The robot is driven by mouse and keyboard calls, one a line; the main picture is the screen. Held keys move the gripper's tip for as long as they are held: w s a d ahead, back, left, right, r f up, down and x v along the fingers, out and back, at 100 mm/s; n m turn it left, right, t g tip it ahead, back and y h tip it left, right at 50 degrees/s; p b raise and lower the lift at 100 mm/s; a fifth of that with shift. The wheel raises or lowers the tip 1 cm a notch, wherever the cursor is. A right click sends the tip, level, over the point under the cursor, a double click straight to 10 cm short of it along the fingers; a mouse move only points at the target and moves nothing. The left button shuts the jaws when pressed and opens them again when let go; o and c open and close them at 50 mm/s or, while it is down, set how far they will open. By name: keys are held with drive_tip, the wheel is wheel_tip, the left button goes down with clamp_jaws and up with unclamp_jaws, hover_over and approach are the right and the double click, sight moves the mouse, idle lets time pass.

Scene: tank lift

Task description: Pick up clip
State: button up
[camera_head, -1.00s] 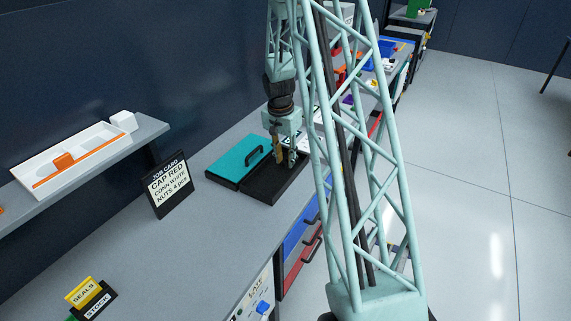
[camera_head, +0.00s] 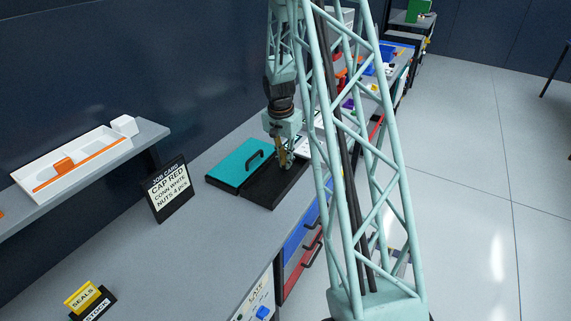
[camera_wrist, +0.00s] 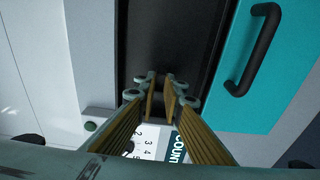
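I cannot make out a clip in either view. My gripper (camera_head: 285,162) is over the black open case half (camera_head: 272,188), pointing down at its far part. In the wrist view the two tan-padded fingers (camera_wrist: 161,92) are close together, with a narrow dark gap between their tips. The black case surface (camera_wrist: 180,35) lies beyond them. Whether something dark is held in that gap is not clear.
A teal lid with a black handle (camera_head: 228,164) lies beside the black part, also in the wrist view (camera_wrist: 285,75). A job card sign (camera_head: 170,188) stands to the left. A white tray (camera_head: 85,155) sits on a raised shelf. The front bench top is mostly clear.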

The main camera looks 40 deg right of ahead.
drive_tip(key=shift+r, duration=1.4)
drive_tip(key=s+a, duration=0.1)
drive_tip(key=s, duration=0.4)
drive_tip(key=s+a+r, duration=0.1)
drive_tip(key=s+a, duration=0.1)
drive_tip(key=s, duration=0.3)
drive_tip(key=s+a+b, duration=0.1)
drive_tip(key=s, duration=0.4)
drive_tip(key=shift+s+a+r, duration=0.15)
drive_tip(key=shift+s+a, duration=0.05)
drive_tip(key=shift+a, duration=0.1)
